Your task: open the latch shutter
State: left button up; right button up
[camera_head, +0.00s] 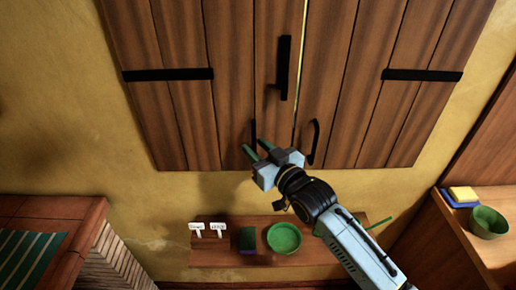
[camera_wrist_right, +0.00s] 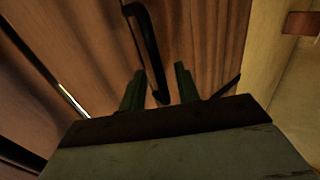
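The wooden shutter (camera_head: 180,120) has two plank doors with a bright seam between them. A black upright latch bar (camera_head: 285,67) sits on the left door beside the seam. Each door has a black handle low down near the seam: the left handle (camera_head: 253,133) and the right handle (camera_head: 314,142). My right gripper (camera_head: 256,149) is beside the left handle's lower end, its green fingers apart. In the right wrist view a curved black handle (camera_wrist_right: 147,40) reaches down between the open fingers (camera_wrist_right: 159,85); contact cannot be told. My left gripper is out of view.
A brick counter (camera_head: 70,212) is at lower left. Another green bowl (camera_head: 488,222) and a yellow-blue sponge (camera_head: 461,196) are at right.

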grip_shut()
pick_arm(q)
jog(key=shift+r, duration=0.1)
pick_arm(e)
jog(key=shift+s, duration=0.1)
